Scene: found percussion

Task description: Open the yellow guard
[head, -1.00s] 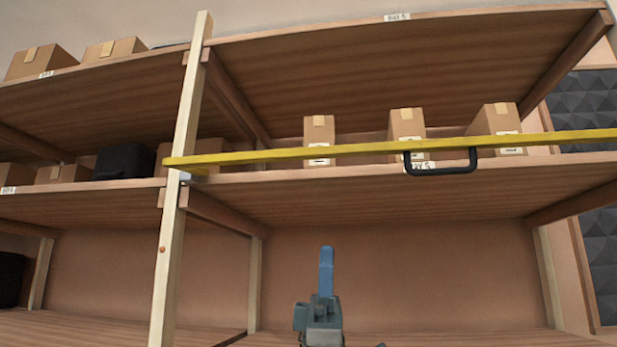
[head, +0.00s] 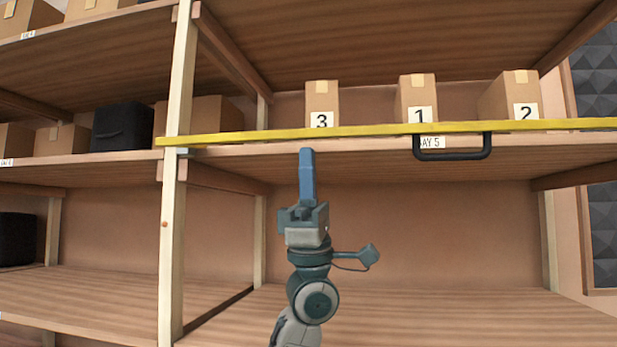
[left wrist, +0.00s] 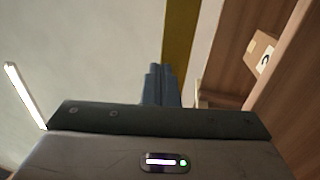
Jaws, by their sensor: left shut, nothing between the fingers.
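The yellow guard (head: 270,135) is a long bar lying across the front of the middle shelf bay, from the wooden post at the left out past the right edge of the head view. A black handle (head: 452,154) hangs from it, right of centre. The guard also shows as a yellow strip in the left wrist view (left wrist: 181,45). My left gripper (head: 307,155) is shut and empty, its blue fingers pointing up just below the guard in the head view, left of the handle. I cannot tell whether it touches the bar. My right gripper is not in view.
Boxes numbered 3 (head: 321,103), 1 (head: 416,100) and 2 (head: 511,98) stand on the shelf behind the guard. A wooden post (head: 176,235) rises at the left. A black bin (head: 122,127) sits in the bay left of it. The space under the middle shelf is empty.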

